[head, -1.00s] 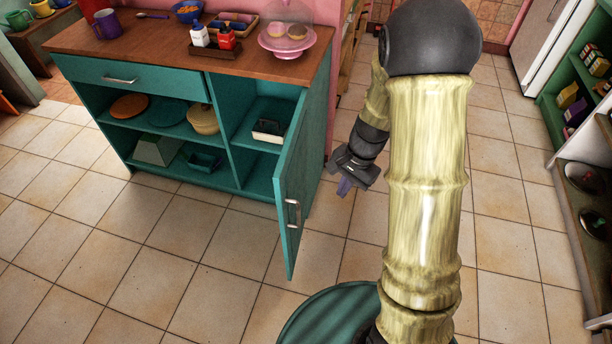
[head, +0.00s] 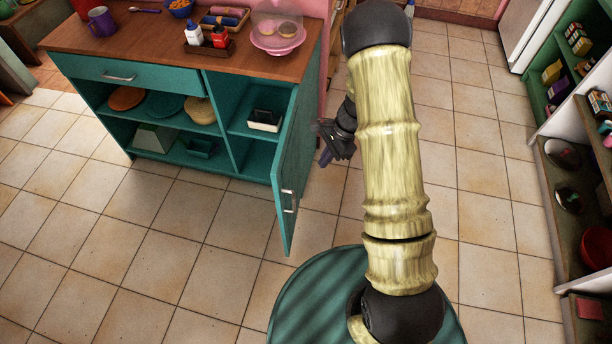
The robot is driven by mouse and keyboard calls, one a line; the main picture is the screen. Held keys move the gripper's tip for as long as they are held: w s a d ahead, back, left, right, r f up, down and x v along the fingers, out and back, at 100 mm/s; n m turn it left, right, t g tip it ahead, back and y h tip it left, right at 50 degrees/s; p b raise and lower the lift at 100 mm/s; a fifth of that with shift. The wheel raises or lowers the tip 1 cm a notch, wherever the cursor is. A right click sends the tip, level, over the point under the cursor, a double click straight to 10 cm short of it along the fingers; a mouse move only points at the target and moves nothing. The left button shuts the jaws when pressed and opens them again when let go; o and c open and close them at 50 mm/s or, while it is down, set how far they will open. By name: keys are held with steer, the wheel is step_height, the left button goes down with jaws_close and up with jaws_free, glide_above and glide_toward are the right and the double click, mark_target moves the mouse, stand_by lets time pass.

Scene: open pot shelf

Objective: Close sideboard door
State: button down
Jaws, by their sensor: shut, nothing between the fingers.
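The sideboard (head: 160,80) is teal with a brown wooden top and stands at the upper left. Its teal door (head: 289,165) is hinged at the right end and stands wide open, swung out toward me. A metal handle (head: 289,201) is on the door's face near its free edge. My gripper (head: 326,158) is shut and empty. It is to the right of the door, on the door's outer side, with a small gap showing between them in the picture. Part of my arm hides the floor behind it.
Inside the open compartment, a small white-rimmed dish (head: 264,121) sits on a shelf. A pink cake stand (head: 277,38) and a condiment tray (head: 208,49) stand on top. An open shelf unit (head: 575,170) stands at the right. The tiled floor in front is clear.

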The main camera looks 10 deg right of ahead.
steer(key=s+a+f+p, duration=0.1)
steer(key=s+a+f, duration=0.1)
steer(key=a+f, duration=0.5)
steer(key=shift+x, duration=0.85)
steer(key=shift+s+r, duration=0.1)
steer(key=shift+s, duration=0.1)
steer(key=shift+w+a, duration=0.1)
steer(key=shift+w, duration=0.05)
